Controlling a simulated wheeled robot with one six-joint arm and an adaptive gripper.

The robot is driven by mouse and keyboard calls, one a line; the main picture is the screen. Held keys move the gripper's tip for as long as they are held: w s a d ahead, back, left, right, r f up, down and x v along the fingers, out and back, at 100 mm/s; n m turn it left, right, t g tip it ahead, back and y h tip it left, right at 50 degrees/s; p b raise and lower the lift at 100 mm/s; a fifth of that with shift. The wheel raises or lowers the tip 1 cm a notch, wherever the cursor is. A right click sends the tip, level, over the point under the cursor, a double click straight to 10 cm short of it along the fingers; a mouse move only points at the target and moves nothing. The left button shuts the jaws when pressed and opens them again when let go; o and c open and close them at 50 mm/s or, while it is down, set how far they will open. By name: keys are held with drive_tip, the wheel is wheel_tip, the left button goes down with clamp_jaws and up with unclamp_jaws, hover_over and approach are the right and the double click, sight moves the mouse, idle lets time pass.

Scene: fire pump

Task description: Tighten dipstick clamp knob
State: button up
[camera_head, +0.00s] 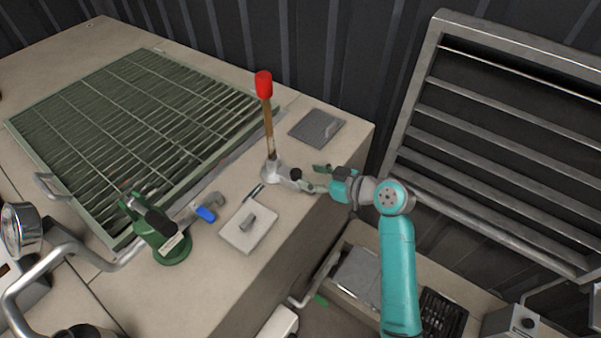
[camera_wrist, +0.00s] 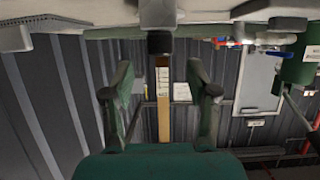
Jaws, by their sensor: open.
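The dipstick (camera_head: 268,125) stands upright with a red top (camera_head: 263,85) in a pale metal clamp (camera_head: 271,172) on the beige top. The black clamp knob (camera_head: 296,174) sticks out from the clamp's right side. My gripper (camera_head: 314,178) is open just to the right of the knob, its fingers pointing at it. In the wrist view the knob (camera_wrist: 160,43) lies beyond the tips of my gripper (camera_wrist: 160,72), centred between the two fingers and seemingly not touched. The dipstick's wooden shaft (camera_wrist: 163,118) shows between the fingers in that view.
A square plate (camera_head: 248,228) with a small fitting lies in front of the clamp, and a dark flat plate (camera_head: 316,127) lies behind. A green valve (camera_head: 172,245) and blue lever (camera_head: 206,214) stand left. A louvred metal frame (camera_head: 490,130) stands right of my arm.

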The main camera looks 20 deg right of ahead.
drive_tip(key=v, duration=0.6)
idle(0.4)
drive_tip(key=s+a+f+m+t+h, duration=0.1)
drive_tip(key=s+a+f+m+h, duration=0.2)
drive_tip(key=s+f, duration=0.45)
drive_tip(key=s+a+f+m+h, duration=0.1)
drive_tip(key=s+f+m+h, duration=0.3)
drive_tip(key=s, duration=0.6)
drive_tip(key=s+a+r+t, duration=0.1)
drive_tip(key=s+r, duration=0.3)
drive_tip(key=s, duration=0.6)
drive_tip(key=s+a+r+t, duration=0.1)
drive_tip(key=s+r, duration=0.4)
drive_tip(key=s, duration=0.5)
drive_tip(key=shift+s+r, duration=0.2)
drive_tip(key=shift+s, duration=0.2)
